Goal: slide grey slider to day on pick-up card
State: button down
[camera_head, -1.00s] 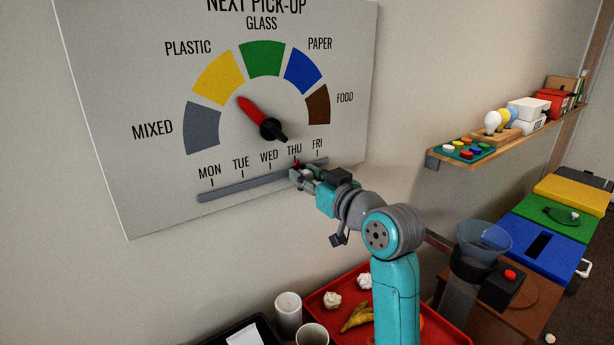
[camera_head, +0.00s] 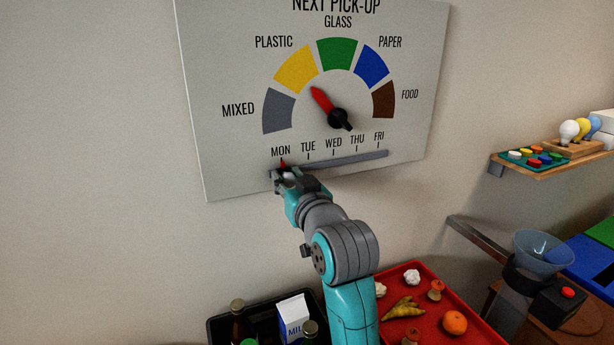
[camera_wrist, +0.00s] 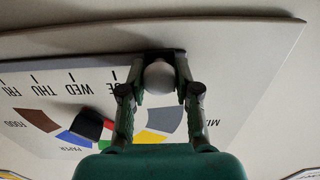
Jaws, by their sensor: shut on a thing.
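The pick-up card (camera_head: 215,150) is on the wall, with waste names on an arc and the days MON to FRI above a grey track (camera_head: 345,161). The grey slider's round knob (camera_wrist: 158,77) shows in the wrist view between my fingers. My gripper (camera_head: 286,176) is shut on it at the left end of the track. A small red pointer (camera_head: 282,163) stands just under MON in the head view. In the wrist view the card is upside down and my fingers hide the MON label.
A shelf (camera_head: 525,172) with bulbs is at right. The wall left of the card is clear.

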jog(key=shift+a, duration=0.25)
jog(key=c, duration=0.8)
grip_release()
jog(key=shift+s+a, duration=0.1)
jog(key=shift+c, duration=0.2)
jog(key=shift+s+d, duration=0.2)
jog(key=shift+s, duration=0.1)
jog(key=v, duration=1.1)
jog(key=shift+s, duration=0.15)
